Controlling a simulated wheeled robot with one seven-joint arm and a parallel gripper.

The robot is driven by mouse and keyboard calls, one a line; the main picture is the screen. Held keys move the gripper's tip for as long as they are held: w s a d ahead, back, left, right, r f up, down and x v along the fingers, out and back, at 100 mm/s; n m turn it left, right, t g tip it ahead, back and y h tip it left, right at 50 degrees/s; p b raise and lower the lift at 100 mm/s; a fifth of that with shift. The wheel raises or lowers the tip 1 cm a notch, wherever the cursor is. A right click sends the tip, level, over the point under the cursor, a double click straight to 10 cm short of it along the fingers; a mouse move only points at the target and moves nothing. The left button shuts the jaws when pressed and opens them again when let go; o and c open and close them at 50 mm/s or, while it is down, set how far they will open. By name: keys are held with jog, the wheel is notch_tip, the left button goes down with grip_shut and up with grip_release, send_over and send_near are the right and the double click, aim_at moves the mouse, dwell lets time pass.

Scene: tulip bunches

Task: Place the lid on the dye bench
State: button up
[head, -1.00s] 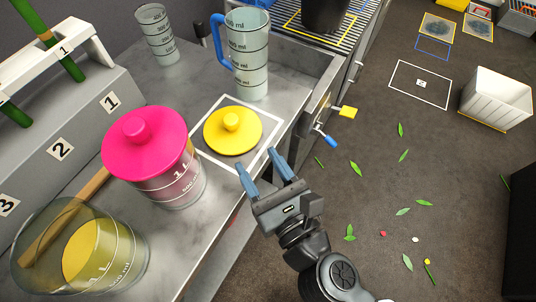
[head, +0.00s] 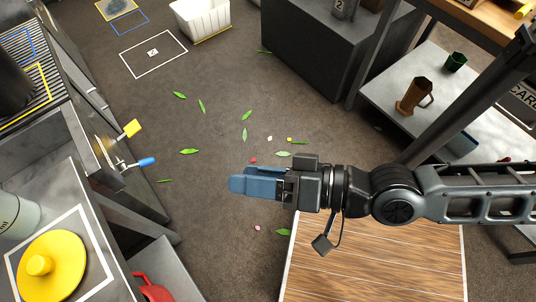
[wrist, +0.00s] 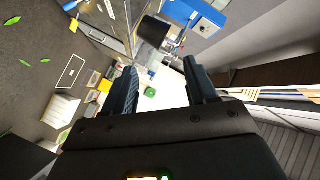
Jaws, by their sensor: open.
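A yellow lid (head: 55,262) with a round knob lies flat inside a white square outline on the grey bench (head: 75,188), at the lower left of the head view. My gripper (head: 235,184) is open and empty. It is over the floor, pointing left, well to the right of the lid and apart from it. In the wrist view my gripper (wrist: 162,85) shows its two blue fingers spread with nothing between them. I cannot make out the lid in the wrist view.
A wooden surface (head: 375,262) lies below my arm. A shelf with a brown mug (head: 414,95) and a green cup (head: 456,62) stands at right. A white bin (head: 202,20) is at the back. Fixtures with yellow (head: 132,128) and blue (head: 146,162) ends stick out from the bench.

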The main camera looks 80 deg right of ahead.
jog(key=s+d+r+n+g, duration=0.1)
jog(key=s+r+n, duration=0.3)
jog(key=n, duration=0.6)
jog(key=s+d, duration=0.1)
jog(key=s, duration=0.1)
jog(key=shift+s+h, duration=0.3)
dwell(0.7)
